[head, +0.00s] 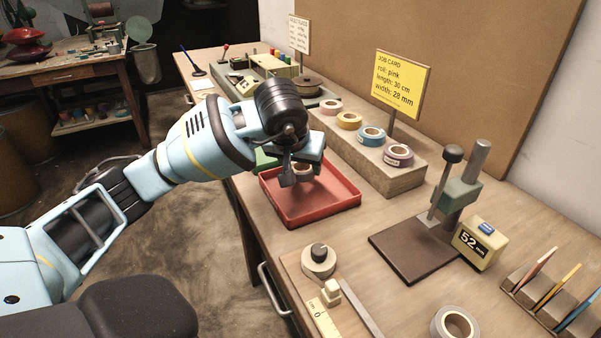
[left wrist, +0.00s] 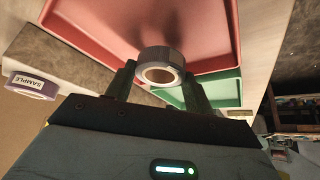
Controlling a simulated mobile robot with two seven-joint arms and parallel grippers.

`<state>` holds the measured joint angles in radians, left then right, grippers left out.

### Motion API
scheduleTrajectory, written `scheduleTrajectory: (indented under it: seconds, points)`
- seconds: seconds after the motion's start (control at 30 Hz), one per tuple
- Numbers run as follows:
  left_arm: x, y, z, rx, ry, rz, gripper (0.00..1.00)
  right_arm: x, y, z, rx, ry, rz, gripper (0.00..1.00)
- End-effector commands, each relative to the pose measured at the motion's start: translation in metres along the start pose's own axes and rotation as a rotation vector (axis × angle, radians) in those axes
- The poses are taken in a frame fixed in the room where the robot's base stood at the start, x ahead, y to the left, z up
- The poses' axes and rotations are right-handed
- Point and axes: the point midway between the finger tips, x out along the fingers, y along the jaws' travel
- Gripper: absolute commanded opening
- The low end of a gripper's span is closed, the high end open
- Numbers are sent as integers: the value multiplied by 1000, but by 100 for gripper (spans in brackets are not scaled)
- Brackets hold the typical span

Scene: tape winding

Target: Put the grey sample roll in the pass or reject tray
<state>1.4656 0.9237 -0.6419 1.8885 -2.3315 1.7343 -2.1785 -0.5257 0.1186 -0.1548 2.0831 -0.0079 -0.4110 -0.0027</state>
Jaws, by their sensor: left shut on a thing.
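My left gripper (head: 297,178) is shut on the grey sample roll and holds it over the red tray (head: 340,207). In the left wrist view the grey roll (left wrist: 161,66) sits between the two fingertips, with the red tray (left wrist: 90,35) behind it. In the head view the roll (head: 303,168) is mostly hidden by the gripper. The green tray (head: 264,159) lies just beyond the red one, largely covered by my arm; it also shows in the left wrist view (left wrist: 226,92). My right gripper is not in view.
A stone block (head: 397,180) beside the trays carries several labelled tape rolls. A yellow job card (head: 403,83) stands behind. Nearer are a press stand (head: 420,250), a gauge (head: 477,245) reading 52, a round knob (head: 319,260) and another grey roll (head: 456,324).

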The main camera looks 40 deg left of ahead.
Motion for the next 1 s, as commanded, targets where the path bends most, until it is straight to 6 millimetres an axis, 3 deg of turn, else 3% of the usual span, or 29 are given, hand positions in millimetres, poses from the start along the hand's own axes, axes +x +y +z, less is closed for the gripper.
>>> scheduleTrajectory:
  seconds: [0.17,0.57,0.6,0.73,1.0]
  points:
    - [20,0,13,1,-4,0,28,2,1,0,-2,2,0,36]
    - [24,0,14,1,0,0,28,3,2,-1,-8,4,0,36]
    - [23,0,14,1,0,1,57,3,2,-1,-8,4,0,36]
    - [23,0,14,1,0,0,74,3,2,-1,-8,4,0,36]
    - [23,0,14,0,-1,0,75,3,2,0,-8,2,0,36]
